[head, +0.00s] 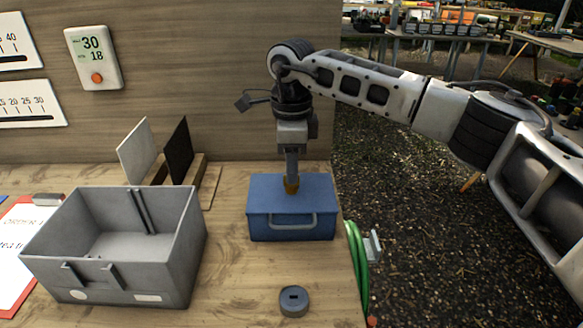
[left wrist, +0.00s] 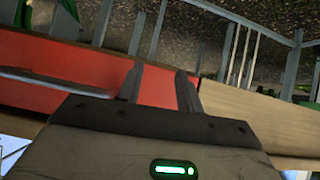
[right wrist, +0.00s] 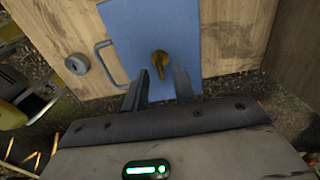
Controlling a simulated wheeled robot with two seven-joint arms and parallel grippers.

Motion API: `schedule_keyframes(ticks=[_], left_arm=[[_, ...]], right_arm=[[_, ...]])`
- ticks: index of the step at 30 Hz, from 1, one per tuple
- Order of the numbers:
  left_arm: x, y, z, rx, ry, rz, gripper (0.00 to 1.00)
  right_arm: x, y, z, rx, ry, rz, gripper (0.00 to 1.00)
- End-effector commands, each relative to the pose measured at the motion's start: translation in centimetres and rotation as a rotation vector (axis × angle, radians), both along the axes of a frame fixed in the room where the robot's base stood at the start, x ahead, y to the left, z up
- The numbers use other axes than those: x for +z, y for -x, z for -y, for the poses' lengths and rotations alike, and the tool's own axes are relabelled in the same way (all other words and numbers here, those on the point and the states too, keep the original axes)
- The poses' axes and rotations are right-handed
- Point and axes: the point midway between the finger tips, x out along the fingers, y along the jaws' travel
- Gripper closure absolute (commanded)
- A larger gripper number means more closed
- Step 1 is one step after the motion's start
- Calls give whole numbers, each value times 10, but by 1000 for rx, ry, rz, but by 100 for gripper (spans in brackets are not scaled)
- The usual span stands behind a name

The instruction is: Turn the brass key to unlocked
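The brass key (head: 291,186) stands on the top of the blue box (head: 292,228), which has a grey handle on its front. In the right wrist view the key (right wrist: 159,61) shows on the blue lid (right wrist: 150,25), between or just beyond my right fingertips. My right gripper (head: 292,170) points down over the key. Its fingers are apart, with a gap on both sides of the key; I cannot tell whether either one touches it. My left gripper is out of the head view; in the left wrist view it (left wrist: 158,72) is open and empty.
A grey open bin (head: 190,235) stands left of the box. A round grey slotted piece (head: 293,301) lies in front of the box. Black and white panels (head: 179,152) stand behind the bin. A green hose (head: 356,262) hangs at the table's right edge.

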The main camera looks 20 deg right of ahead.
Motion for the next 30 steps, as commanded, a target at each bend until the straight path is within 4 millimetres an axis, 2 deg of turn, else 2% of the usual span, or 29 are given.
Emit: schedule_keyframes(ticks=[6, 14, 18, 30], left_arm=[[2, -2, -1, 1, -1, 6, 64], [3, -3, -1, 2, -2, 10, 64], [3, -3, -2, 1, -4, 10, 64], [3, -3, -3, -2, -7, 11, 64]], right_arm=[[-16, 0, 0, 0, 0, 1, 73], [-17, 0, 0, 1, 0, 1, 73], [-17, 0, 0, 1, 0, 1, 100], [-17, 0, 0, -35, 0, 1, 100]])
